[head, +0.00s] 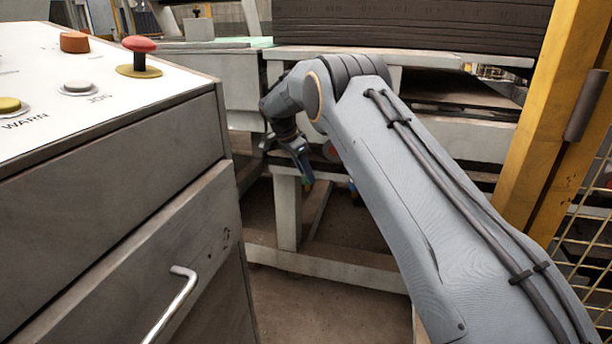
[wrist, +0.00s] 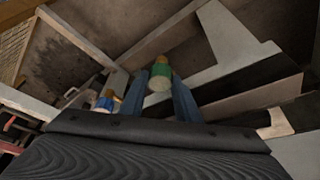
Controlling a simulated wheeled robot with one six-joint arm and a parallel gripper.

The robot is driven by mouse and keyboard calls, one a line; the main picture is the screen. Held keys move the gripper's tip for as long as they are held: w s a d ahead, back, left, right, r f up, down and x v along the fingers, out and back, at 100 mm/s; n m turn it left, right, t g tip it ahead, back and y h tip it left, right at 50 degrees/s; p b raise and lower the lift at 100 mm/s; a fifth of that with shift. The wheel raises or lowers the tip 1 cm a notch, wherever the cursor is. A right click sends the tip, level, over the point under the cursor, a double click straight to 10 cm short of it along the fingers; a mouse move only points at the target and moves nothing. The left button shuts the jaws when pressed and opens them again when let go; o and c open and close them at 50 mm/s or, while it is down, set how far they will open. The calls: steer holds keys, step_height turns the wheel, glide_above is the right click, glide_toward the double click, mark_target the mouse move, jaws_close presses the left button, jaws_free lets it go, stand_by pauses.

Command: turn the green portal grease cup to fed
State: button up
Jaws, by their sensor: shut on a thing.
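The green grease cup (wrist: 159,73) shows in the wrist view, with a brass-yellow part at its far end and a pale near face. My gripper (wrist: 161,84) has a blue-grey finger on each side of it and is shut on it. No fed mark is legible, so I cannot tell which way the cup is turned.
A blue cup with a yellow part (wrist: 105,101) sits left of my gripper in the wrist view. A control cabinet (head: 110,130) with buttons stands at the left. A yellow post (head: 545,110) and mesh stand at the right. Grey frame beams (head: 288,212) surround the gripper.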

stand_by(0.4)
steer(key=o, duration=1)
steer(key=shift+v, duration=3.9)
